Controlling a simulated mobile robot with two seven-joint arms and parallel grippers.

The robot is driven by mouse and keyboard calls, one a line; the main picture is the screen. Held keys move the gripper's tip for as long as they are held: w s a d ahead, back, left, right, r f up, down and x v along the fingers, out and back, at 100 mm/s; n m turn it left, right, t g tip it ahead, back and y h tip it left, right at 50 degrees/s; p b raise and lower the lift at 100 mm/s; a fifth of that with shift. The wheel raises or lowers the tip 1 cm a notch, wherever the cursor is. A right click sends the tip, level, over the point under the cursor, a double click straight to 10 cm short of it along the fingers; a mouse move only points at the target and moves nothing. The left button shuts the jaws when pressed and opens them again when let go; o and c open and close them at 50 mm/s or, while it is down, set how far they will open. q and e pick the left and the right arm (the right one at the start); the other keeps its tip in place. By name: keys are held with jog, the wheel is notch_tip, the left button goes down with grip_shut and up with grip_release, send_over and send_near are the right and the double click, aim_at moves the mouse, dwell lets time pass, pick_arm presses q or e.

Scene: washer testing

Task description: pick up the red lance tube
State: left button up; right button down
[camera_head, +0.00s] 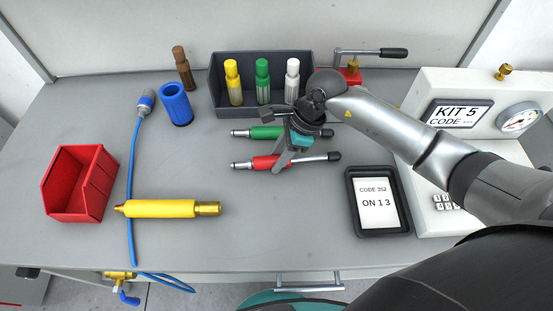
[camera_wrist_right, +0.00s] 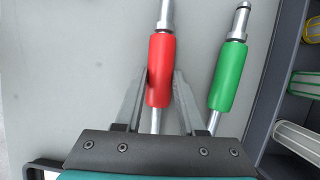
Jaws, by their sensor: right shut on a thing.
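The red lance tube (camera_head: 264,162) has a red grip, a metal tip to the left and a black knob at its right end. It lies level at the table top, in front of the green lance tube (camera_head: 266,132). My right gripper (camera_head: 283,160) reaches down from above and is shut on the red tube. In the right wrist view its two fingers (camera_wrist_right: 158,80) stand on either side of the red grip (camera_wrist_right: 161,70), with the green tube (camera_wrist_right: 228,76) beside it. I cannot tell any gap between red tube and table. My left gripper is not in view.
A dark bin (camera_head: 232,109) with yellow, green and white cylinders stands behind. A red bin (camera_head: 60,208), a yellow cylinder (camera_head: 165,208) and a blue cup (camera_head: 176,105) are to the left. A code display (camera_head: 377,229) and a white gauge unit (camera_head: 418,88) are to the right.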

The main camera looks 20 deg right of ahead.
notch_tip(320, 180, up, 20)
jog(key=p, duration=0.2)
dwell(0.4)
dwell(0.4)
